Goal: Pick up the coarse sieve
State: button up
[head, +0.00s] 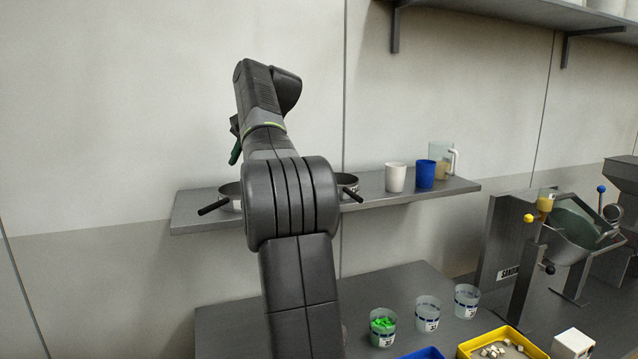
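Two round, dark sieves with black handles rest on the grey wall shelf. The left sieve (230,189) is partly hidden behind my arm, its handle pointing toward the front left. The right sieve (347,181) is also partly covered by my arm, its handle pointing toward the front right. I cannot tell from here which one is the coarse sieve. My gripper (236,150) shows only as a small dark and green part left of my raised arm, above the left sieve in the picture. Its fingers are mostly hidden, and whether it holds anything is not visible.
The shelf (440,187) also holds a white cup (396,177), a blue cup (425,174) and a jug (441,158). Below, the bench (235,330) carries a cup with green pieces (383,326), two clear cups, a yellow tray (468,346) and a metal machine (510,240).

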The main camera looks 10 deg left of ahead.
aim_at(348, 185)
jog(key=i+l+u, duration=0.1)
jog(key=l+u, duration=0.15)
jog(key=u, duration=0.15)
jog(key=i+l+u, duration=0.1)
jog(key=l+u, duration=0.15)
jog(key=u, duration=0.15)
